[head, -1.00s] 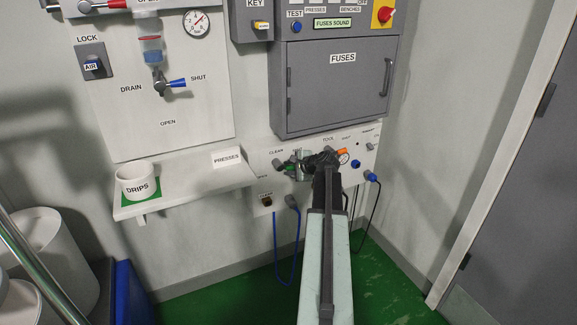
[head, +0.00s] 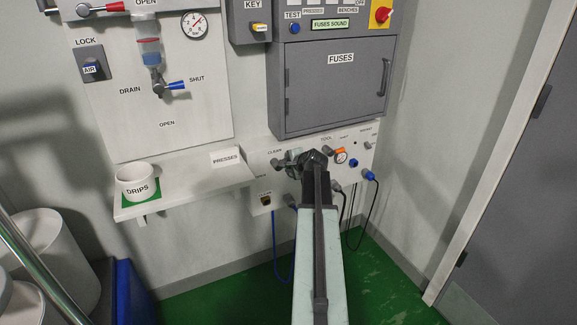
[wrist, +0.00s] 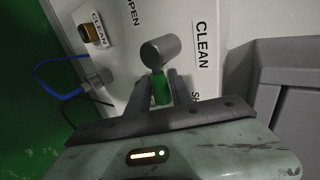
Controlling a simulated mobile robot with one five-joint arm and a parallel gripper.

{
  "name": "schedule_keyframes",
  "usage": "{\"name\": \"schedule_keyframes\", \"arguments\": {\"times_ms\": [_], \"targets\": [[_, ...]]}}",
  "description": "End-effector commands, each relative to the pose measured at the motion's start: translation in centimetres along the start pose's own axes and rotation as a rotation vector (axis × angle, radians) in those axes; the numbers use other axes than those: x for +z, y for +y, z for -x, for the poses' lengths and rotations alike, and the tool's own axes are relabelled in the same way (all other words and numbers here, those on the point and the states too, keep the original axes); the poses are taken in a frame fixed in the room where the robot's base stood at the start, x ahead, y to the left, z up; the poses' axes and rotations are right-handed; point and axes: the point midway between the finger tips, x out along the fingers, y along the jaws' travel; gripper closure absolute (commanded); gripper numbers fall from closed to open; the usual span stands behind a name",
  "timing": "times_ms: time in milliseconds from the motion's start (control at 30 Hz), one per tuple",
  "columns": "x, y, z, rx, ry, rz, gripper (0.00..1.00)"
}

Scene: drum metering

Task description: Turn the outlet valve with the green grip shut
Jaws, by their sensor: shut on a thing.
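The outlet valve under the CLEAN label has a round grey hub (head: 277,163) on the lower wall panel. In the wrist view the hub (wrist: 160,52) shows clearly, with the green grip (wrist: 160,90) running from it toward my gripper. My gripper (wrist: 161,97) has one finger on each side of the green grip and is shut on it. The partly hidden SH lettering is beside the grip; OPEN is off on another side of the hub. In the head view my gripper (head: 298,160) hides most of the grip.
The grey fuse box (head: 333,85) hangs just above. A shelf (head: 190,190) with a DRIPS cup (head: 137,182) is to the left.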

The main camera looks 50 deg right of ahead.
Motion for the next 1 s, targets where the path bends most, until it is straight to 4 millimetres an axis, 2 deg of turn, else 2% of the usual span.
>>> {"name": "schedule_keyframes", "arguments": {"times_ms": [100,133,200,567,667,900,1000], "targets": [[0.1,0.1,0.0,0.002,-0.002,0.001,1.0],[0.1,0.1,0.0,0.002,-0.002,0.001,0.66],[0.1,0.0,0.0,0.001,-0.002,0.001,0.52],[0.0,-0.1,0.4,0.0,-0.001,-0.001,0.52],[0.1,-0.2,1.6,0.0,0.0,-0.002,0.52],[0.1,-0.4,6.5,0.0,0.0,-0.002,0.52],[0.1,-0.2,7.8,0.001,0.0,-0.001,0.52]]}}
